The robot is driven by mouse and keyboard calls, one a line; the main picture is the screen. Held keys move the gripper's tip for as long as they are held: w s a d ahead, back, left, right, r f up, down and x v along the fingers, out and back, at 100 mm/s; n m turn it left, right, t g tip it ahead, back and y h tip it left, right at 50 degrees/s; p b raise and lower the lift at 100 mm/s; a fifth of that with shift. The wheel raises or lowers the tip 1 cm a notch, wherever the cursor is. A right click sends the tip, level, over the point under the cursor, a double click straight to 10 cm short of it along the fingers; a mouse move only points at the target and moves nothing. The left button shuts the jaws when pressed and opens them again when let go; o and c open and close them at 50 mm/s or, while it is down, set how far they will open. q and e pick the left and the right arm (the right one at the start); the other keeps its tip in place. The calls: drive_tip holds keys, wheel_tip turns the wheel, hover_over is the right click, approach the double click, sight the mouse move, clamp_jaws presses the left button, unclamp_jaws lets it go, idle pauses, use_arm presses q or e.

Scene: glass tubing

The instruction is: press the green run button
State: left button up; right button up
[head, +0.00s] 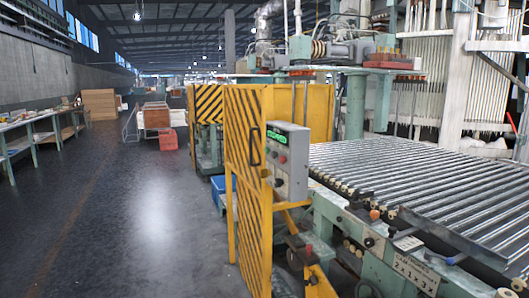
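A grey control box (292,162) is mounted at the right edge of a yellow guard panel with black stripes (245,150). Its face bears a lit green display (277,137) near the top. Below the display is a red button (282,159), with more small controls lower down. The controls are too small for me to tell which one is the green run button. Neither of my grippers is in view.
A roller conveyor (430,185) on a green frame fills the right side. A blue bin (221,190) stands behind the guard panel. A workbench (35,130) lines the left wall. Red crates (168,139) stand further back. The dark floor (140,215) at left is clear.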

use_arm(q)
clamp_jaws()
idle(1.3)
